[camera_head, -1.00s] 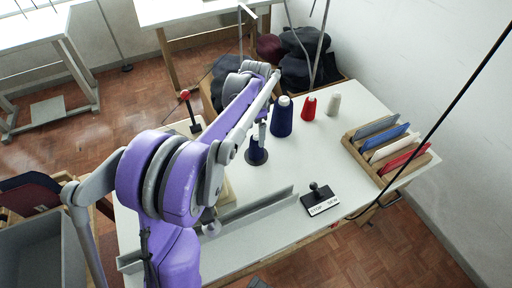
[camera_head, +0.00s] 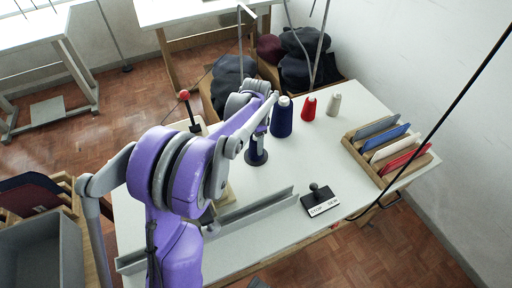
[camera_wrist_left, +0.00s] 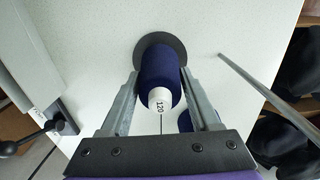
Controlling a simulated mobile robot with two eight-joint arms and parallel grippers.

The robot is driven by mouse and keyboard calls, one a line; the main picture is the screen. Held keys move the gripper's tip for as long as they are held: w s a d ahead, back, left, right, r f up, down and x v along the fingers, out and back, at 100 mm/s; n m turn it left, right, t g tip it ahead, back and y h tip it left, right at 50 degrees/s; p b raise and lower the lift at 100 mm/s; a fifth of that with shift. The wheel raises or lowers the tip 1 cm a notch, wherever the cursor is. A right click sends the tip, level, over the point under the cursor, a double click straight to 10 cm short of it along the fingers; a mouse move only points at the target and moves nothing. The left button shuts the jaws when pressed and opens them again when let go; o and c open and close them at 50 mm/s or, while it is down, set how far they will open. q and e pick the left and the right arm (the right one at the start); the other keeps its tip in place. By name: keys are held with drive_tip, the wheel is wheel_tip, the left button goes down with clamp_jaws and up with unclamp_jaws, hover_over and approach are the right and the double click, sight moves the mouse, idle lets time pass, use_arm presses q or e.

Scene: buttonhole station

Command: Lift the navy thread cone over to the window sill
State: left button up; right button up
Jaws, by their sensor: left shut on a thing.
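A navy thread cone (camera_wrist_left: 160,72) stands on a dark round base in the left wrist view, its white tip marked 120. In the head view this cone (camera_head: 258,143) is mostly hidden by my left arm, above its dark base (camera_head: 256,158). My left gripper (camera_wrist_left: 158,80) is shut on the cone, one finger on each side. In the head view the left gripper (camera_head: 260,130) reaches down over it. A second navy cone (camera_head: 282,119) stands free just behind and to the right. I cannot make out the window sill. My right gripper is not in view.
A red cone (camera_head: 308,107) and a cream cone (camera_head: 333,105) stand on the white table (camera_head: 330,150). A wooden rack (camera_head: 372,158) of coloured cards is at right. A stamp-like block (camera_head: 320,199) and a grey channel (camera_head: 245,220) lie in front. A thin pole stands nearby.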

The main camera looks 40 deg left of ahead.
use_arm(q)
drive_tip(key=c, duration=0.6)
wheel_tip(320, 180, up, 11)
drive_tip(key=shift+r+p, duration=0.1)
drive_tip(key=shift+p, duration=0.85)
drive_tip(key=shift+r, duration=0.2)
drive_tip(key=shift+f, duration=0.1)
